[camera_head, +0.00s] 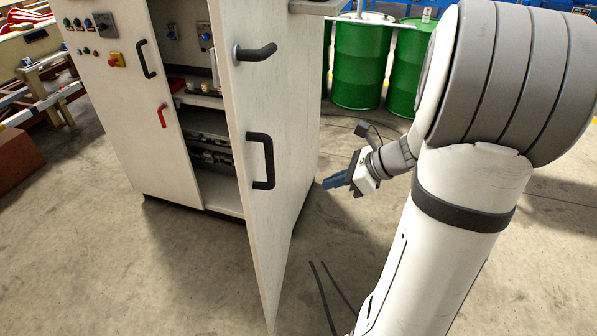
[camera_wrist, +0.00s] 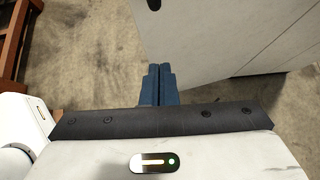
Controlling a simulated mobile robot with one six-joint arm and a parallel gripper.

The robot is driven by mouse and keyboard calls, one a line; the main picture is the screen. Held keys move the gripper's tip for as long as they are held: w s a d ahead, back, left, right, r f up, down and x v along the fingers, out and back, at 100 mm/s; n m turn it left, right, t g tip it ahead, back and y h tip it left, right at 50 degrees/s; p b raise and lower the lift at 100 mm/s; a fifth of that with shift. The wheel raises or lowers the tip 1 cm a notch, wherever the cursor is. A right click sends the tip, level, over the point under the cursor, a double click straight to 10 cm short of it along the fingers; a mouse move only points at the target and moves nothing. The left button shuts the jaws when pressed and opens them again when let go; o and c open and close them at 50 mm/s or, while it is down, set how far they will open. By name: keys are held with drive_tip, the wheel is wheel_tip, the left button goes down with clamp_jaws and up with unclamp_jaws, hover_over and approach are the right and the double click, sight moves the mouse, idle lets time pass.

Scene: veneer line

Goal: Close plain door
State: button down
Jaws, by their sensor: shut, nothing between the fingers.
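The plain door (camera_head: 265,215) is a pale panel with a black pull handle (camera_head: 262,161) and a black lever handle (camera_head: 256,52) above it. It stands partly open, swung out from the right side of the white cabinet (camera_head: 145,140), and the interior shows left of it. My gripper (camera_head: 328,183) is right of the door, on its handle side, with a visible gap to the pull handle. In the wrist view its blue fingers (camera_wrist: 158,72) are together and empty. A pale panel (camera_wrist: 215,40) lies beyond them; I cannot tell if it is the door.
The cabinet's left door (camera_head: 125,95) carries switches, a black handle and a red handle. Green drums (camera_head: 360,65) stand behind on the right. Dark cables lie on the floor (camera_head: 325,290) near the door's lower edge. Concrete floor at the front left is clear.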

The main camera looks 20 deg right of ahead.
drive_tip(key=w+a+r+p+x, duration=0.1)
drive_tip(key=r+p+x, duration=0.1)
drive_tip(key=x, duration=1)
drive_tip(key=shift+a, duration=0.3)
drive_tip(key=shift+r, duration=0.1)
